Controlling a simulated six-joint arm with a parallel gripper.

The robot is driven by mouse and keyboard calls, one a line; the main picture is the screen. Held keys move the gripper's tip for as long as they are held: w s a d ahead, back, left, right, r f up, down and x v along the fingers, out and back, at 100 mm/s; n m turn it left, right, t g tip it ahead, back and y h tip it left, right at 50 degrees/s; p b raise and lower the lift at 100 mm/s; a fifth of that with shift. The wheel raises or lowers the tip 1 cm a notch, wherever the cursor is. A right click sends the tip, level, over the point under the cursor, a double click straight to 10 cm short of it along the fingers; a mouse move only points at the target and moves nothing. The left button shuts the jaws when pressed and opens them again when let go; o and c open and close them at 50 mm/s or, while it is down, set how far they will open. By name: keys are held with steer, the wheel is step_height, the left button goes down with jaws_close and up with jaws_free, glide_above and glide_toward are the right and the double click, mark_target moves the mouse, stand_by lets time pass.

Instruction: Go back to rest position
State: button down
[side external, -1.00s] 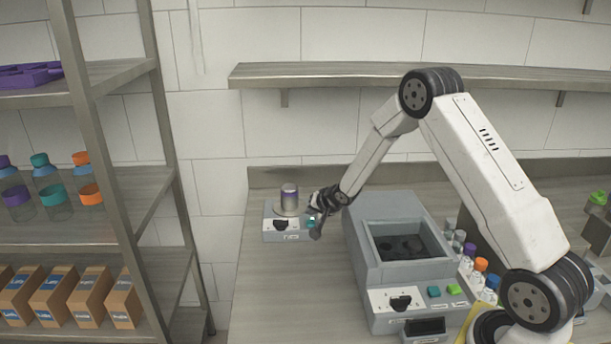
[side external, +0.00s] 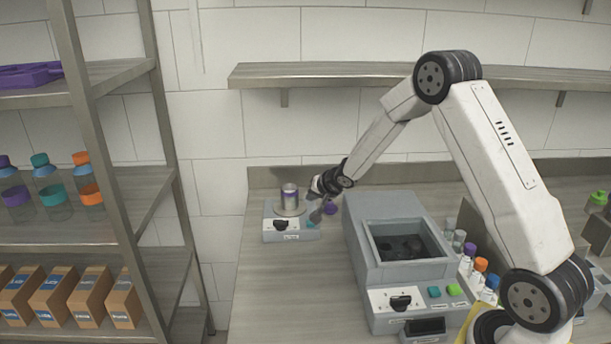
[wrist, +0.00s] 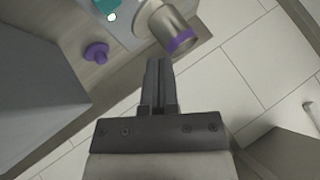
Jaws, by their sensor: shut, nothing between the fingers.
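A teal button (side external: 312,222) is on the device's front right, and a purple knob-like piece (side external: 330,207) sits on the counter to the right. The purple piece also shows in the wrist view (wrist: 96,53).
A large grey machine with an open well (side external: 375,275) stands right of my gripper. Small bottles with coloured caps (side external: 480,265) line its right side. A metal shelf rack (side external: 130,215) is at the left, and a wall shelf (side external: 330,72) runs along the back.

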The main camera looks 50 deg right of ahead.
steer(key=s+a+r+n+g, duration=0.1)
steer(key=s+a+n+g, duration=0.2)
steer(key=s+a, duration=0.6)
steer(key=s+a+r+n+g+y, duration=0.1)
steer(key=s+a+n, duration=0.6)
steer(key=s, duration=1)
steer(key=shift+s+a+r+n+g, duration=0.25)
steer(key=shift+a+r+n+g, duration=0.15)
steer(key=shift+a+r+g, duration=0.6)
